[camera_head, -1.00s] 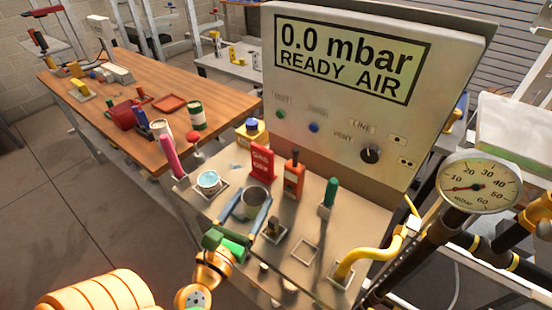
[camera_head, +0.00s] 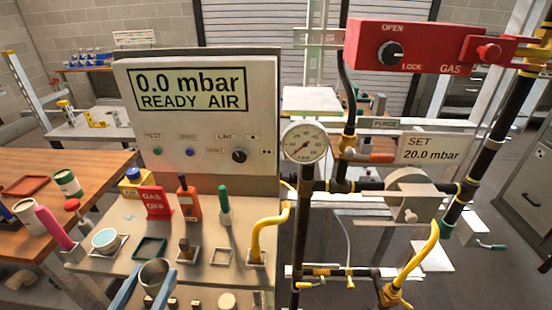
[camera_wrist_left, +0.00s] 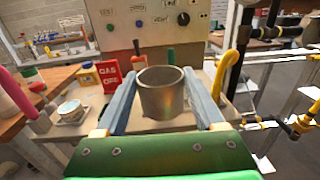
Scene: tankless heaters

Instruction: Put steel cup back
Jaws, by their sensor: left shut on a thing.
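The steel cup (camera_head: 153,274) is an open grey metal cylinder, upright, near the bottom of the head view. My left gripper (camera_head: 150,287) is shut on it, with one blue finger on each side. The cup also shows in the left wrist view (camera_wrist_left: 162,98), between the fingers. In the head view a dark green square outline (camera_head: 149,248) on the bench top (camera_head: 108,265) is empty, just beyond the cup. The cup's base is hidden, so I cannot tell its height over the bench. My right gripper is not in view.
Close around the green square stand a cup of light blue liquid (camera_head: 105,240), a red gas-off sign (camera_head: 155,203), an orange bottle (camera_head: 187,198) and a brass fitting (camera_head: 187,250). A yellow hose (camera_head: 262,232) rises at right. A white square (camera_head: 222,257) is empty.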

